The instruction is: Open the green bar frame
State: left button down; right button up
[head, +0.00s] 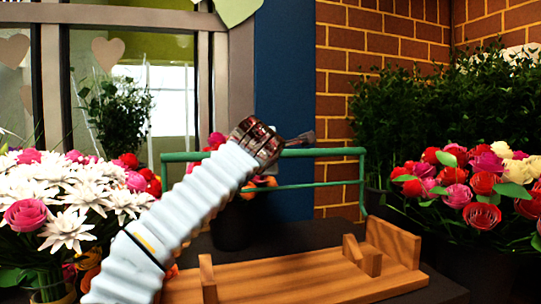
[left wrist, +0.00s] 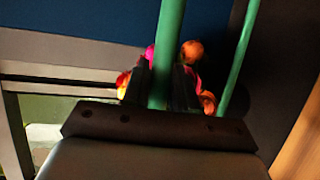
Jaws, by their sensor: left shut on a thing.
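The green bar frame (head: 330,152) stands behind the wooden tray, with a long top bar, a lower bar and upright posts at its ends. My left arm reaches across the middle of the head view, and my left gripper (head: 298,140) is at the top bar. In the left wrist view, the green bar (left wrist: 172,40) runs between the two dark fingers of the left gripper (left wrist: 160,85), which are shut on it. A second green bar shows to the right there. My arm hides part of the frame in the head view. My right gripper is not in view.
A wooden tray (head: 290,280) with upright blocks lies in front of the frame. White and pink flowers (head: 70,205) stand at left, red and pink roses (head: 465,185) at right. A dark pot (head: 236,225) with flowers stands behind the frame. A brick wall (head: 335,85) is at the back.

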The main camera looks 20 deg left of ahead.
pick_arm(q)
jog(key=shift+w+a+r, duration=0.1)
jog(key=shift+w+a, duration=0.15)
dwell(0.3)
jog(key=c, duration=1)
grip_release()
jog(key=shift+g, duration=0.3)
jog(key=shift+s, duration=0.1)
jog(key=shift+s+d, duration=0.1)
jog(key=shift+s, duration=0.25)
jog(key=b+v, duration=0.1)
jog(key=v, duration=1.2)
jog(key=shift+w+b, duration=0.1)
jog(key=shift+b, duration=0.3)
